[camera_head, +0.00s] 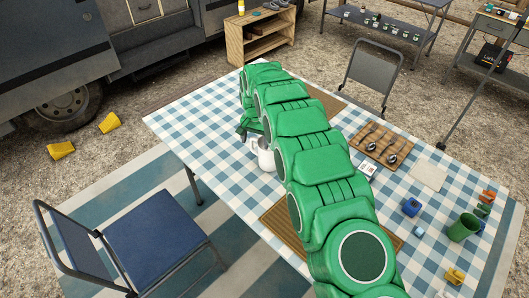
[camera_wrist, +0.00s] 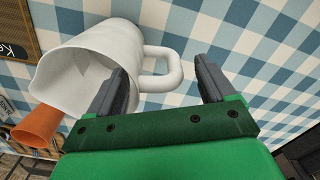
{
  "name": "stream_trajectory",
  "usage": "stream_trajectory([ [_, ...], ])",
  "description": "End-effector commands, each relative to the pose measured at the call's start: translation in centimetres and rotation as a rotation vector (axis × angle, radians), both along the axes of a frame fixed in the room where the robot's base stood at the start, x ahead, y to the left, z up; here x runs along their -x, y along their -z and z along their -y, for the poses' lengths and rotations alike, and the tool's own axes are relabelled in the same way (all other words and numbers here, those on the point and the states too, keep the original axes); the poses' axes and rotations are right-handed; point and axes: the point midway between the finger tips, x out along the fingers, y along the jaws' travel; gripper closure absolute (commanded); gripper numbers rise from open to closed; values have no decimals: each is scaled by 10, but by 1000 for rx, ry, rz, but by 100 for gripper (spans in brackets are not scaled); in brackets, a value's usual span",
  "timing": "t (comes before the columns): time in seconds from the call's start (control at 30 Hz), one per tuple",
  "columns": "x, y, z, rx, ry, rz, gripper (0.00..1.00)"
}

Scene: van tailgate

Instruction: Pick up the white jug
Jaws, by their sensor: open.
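The white jug (camera_wrist: 95,55) fills the left of the wrist view, its open mouth toward the lower left and its handle (camera_wrist: 176,66) toward the right. In the head view the jug (camera_head: 265,158) is on the checked table, partly hidden by my green arm. My gripper (camera_wrist: 160,66) is open and empty. In the wrist picture the handle shows between its two dark fingers, and the left finger overlaps the jug's side. I cannot tell if any finger touches it. In the head view my gripper (camera_head: 246,131) is just left of the arm, mostly hidden.
The table (camera_head: 205,135) also bears a wooden tray with spoons (camera_head: 381,143), a green cup (camera_head: 463,228), a blue item (camera_head: 411,207) and a yellow item (camera_head: 455,276). An orange cup (camera_wrist: 38,127) is near the jug's mouth. A blue chair (camera_head: 150,240) stands at the left.

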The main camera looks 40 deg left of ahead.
Motion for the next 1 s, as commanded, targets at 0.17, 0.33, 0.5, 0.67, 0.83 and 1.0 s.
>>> stream_trajectory([
  [0.17, 0, 0, 0, 0, 0, 0, 20],
  [0.33, 0, 0, 0, 0, 0, 0, 46],
  [0.5, 0, 0, 0, 0, 0, 0, 72],
  [0.67, 0, 0, 0, 0, 0, 0, 96],
  [0.83, 0, 0, 0, 1, 0, 0, 100],
  [1.0, 0, -1, 0, 0, 0, 0, 100],
])
